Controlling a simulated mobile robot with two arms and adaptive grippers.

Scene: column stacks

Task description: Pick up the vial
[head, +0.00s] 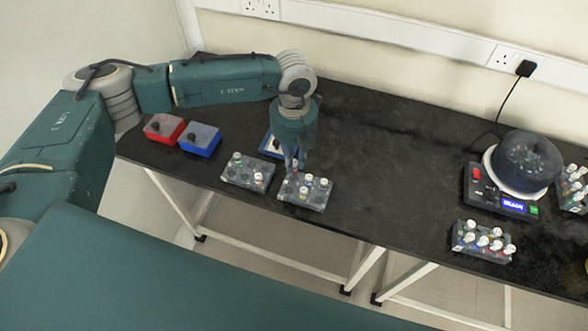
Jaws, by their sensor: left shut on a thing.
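My left gripper (292,168) points down over a grey vial rack (313,200) near the front edge of the black bench. Its fingers are shut on a vial, which is mostly hidden between the fingertips at the rack's back left. Several capped vials (309,178) stand in the same rack beside the gripper. A second grey rack (236,174) with a few capped vials (258,178) sits just to the left. My right gripper is not in view.
Red (163,128) and blue (200,139) boxes stand on the left of the bench (385,165). A domed device (526,162) with a lit display and more vial racks (481,243) stand at the right. The bench middle is clear.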

